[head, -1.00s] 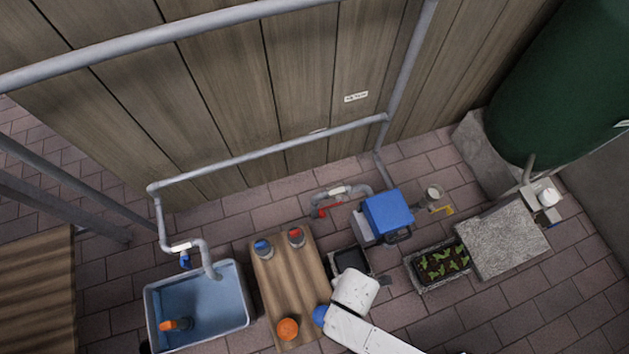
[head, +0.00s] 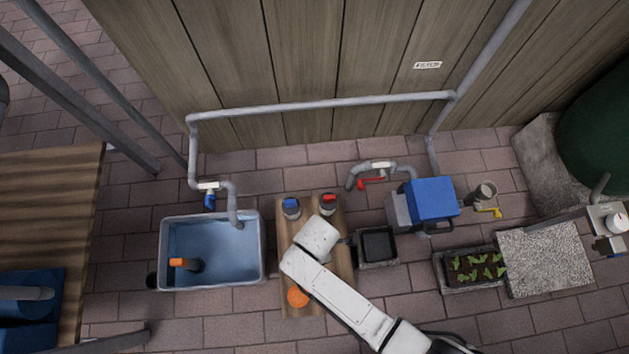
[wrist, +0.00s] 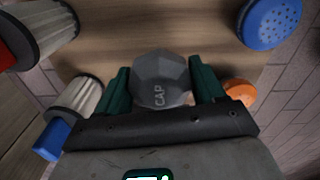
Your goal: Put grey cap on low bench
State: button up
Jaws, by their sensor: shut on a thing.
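I cannot tell whether the cap touches the bench. My white arm reaches over the bench and hides part of its top; the gripper and cap are hidden in the head view.
A blue perforated disc (wrist: 270,22) shows in the wrist view. A blue tub (head: 212,285) stands left, a black tray (head: 378,262) right.

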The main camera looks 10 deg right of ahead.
jog(key=shift+w+a+f+b, duration=0.2)
jog(key=shift+w+f+b, duration=0.1)
jog(key=shift+f, duration=0.2)
jog(key=shift+w+a+f+b, duration=0.15)
jog(key=shift+f+b, duration=0.75)
jog(key=shift+f, duration=0.7)
jog(key=shift+f, duration=0.1)
jog(key=o, duration=1)
notch_tip(320, 180, up, 12)
jog(key=p, duration=0.6)
jog(key=shift+p, duration=0.3)
